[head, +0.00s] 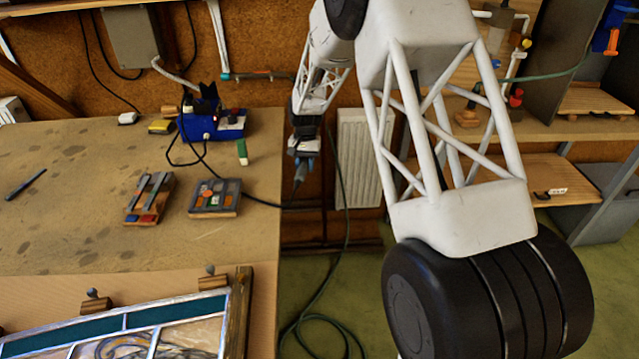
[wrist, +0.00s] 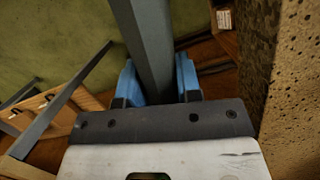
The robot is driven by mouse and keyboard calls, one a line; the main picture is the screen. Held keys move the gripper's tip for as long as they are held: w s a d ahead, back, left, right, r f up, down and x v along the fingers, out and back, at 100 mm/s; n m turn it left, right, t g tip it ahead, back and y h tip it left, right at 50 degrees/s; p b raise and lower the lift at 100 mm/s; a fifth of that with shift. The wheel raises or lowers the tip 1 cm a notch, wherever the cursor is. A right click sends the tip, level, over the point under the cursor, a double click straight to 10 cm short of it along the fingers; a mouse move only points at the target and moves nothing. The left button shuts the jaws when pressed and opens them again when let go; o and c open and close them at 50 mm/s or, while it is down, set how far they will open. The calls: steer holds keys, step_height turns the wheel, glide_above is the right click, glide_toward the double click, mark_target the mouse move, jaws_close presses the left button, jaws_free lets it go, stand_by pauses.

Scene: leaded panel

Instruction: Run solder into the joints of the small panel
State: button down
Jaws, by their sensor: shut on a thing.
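My gripper (head: 301,152) hangs past the bench's right edge, over the gap before the wall. Its blue fingers (wrist: 156,80) are shut on a dark grey bar-like handle (wrist: 148,45), which appears to be the soldering iron (head: 299,172). A black cord runs from it back to the blue soldering station (head: 200,127) at the bench's rear. I cannot make out the iron's tip. The small panel (head: 203,210), dark-framed with orange and grey pieces, lies flat on the bench, left of and below my gripper. Its joints are too small to judge.
A wooden rack (head: 131,215) with grey strips stands left of the small panel. A green-and-white block (head: 242,152) and a yellow block (head: 161,127) lie near the station. A large leaded panel (head: 130,320) fills the front. A pen (head: 26,184) lies left. Bench centre-left is clear.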

steer(key=s+a+r, duration=0.2)
steer(key=a+r, duration=0.4)
steer(key=r, duration=0.5)
steer(key=s+a+r, duration=0.6)
steer(key=s+a, duration=0.2)
steer(key=s, duration=0.1)
steer(key=s+a+r, duration=0.6)
steer(key=s+a, duration=0.1)
steer(key=s, duration=0.2)
steer(key=s+a+n, duration=0.1)
steer(key=s+a, duration=0.1)
steer(key=s, duration=0.6)
steer(key=s+a+n, duration=0.1)
steer(key=s+a, duration=0.2)
steer(key=s, duration=0.6)
steer(key=shift+s+a+f, duration=0.15)
steer(key=shift+s+f, duration=0.1)
steer(key=shift+f, duration=0.3)
steer(key=shift+w+x, duration=0.2)
steer(key=shift+x, duration=0.65)
steer(key=shift+w+x, duration=0.2)
steer(key=shift+x, duration=0.65)
steer(key=shift+w+x, duration=0.2)
steer(key=shift+x, duration=0.7)
steer(key=shift+f, duration=0.55)
